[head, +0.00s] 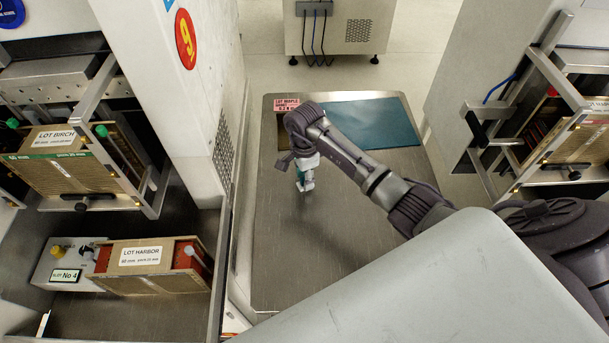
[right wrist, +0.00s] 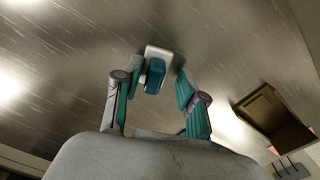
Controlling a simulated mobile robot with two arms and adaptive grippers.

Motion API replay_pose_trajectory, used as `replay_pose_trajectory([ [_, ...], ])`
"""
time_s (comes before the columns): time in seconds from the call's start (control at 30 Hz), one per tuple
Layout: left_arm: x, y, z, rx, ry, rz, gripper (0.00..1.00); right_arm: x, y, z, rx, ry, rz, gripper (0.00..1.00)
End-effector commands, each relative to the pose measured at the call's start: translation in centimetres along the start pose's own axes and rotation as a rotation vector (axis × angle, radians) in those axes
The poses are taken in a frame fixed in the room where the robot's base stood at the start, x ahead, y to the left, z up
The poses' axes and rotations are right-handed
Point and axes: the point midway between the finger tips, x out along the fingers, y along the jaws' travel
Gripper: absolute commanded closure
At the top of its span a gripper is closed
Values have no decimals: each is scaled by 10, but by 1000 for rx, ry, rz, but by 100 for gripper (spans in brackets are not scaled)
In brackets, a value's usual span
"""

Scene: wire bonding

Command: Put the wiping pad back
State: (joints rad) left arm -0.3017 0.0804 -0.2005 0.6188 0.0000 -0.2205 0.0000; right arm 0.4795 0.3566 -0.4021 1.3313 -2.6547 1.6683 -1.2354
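The wiping pad, a small white block with a blue grip (right wrist: 155,76), lies on the metal table top, between the fingers of my right gripper in the right wrist view. My right gripper (right wrist: 159,70) has its teal fingers spread. The left-hand finger is close beside the pad, and a gap shows between the pad and the other finger. Whether either finger touches it I cannot tell. In the head view my right gripper (head: 304,172) points down at the table, and the white part of the pad (head: 307,186) shows just below it. My left gripper is out of view.
The metal table (head: 300,250) is bare in front.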

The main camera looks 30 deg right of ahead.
Motion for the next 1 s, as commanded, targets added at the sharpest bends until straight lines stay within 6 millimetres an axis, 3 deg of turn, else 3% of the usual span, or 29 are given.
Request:
replay_pose_trajectory([
  [0.27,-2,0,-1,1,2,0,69,-9,-1,-1,0,1,-3,59],
  [0.7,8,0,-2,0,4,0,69,-96,-1,-1,-1,3,-5,59],
  [1.0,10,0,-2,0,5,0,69,-122,0,0,0,1,0,59],
])
